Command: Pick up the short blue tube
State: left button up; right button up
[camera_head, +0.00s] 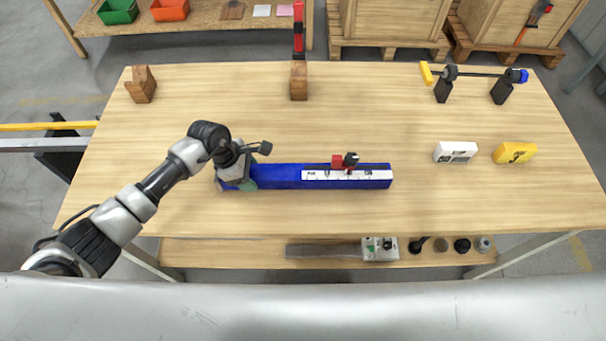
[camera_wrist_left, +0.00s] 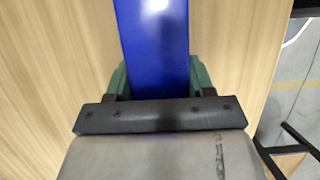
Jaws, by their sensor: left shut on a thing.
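The blue tube (camera_head: 276,177) lies crosswise near the middle of the wooden table, with a white marked strip along its right part and a small red and black piece on its far side. My left gripper (camera_head: 240,184) is at the tube's left end, pointing down, with its fingers closed on it. In the left wrist view the tube (camera_wrist_left: 155,40) runs between the green fingers of my left gripper (camera_wrist_left: 158,80). I cannot tell whether the tube is clear of the tabletop. My right gripper is not in view.
On the table (camera_head: 420,215) stand wooden blocks (camera_head: 141,86) and (camera_head: 299,82) at the back, one with a red piece behind it. A black-footed rod (camera_head: 480,73), a white box (camera_head: 456,152) and a yellow box (camera_head: 514,153) are at right. A lower shelf (camera_head: 220,254) holds tools.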

pick_arm(q)
grip_shut()
jog(key=shift+w+d+r, duration=0.1)
jog(key=shift+w+r, duration=0.05)
jog(key=shift+r, duration=0.05)
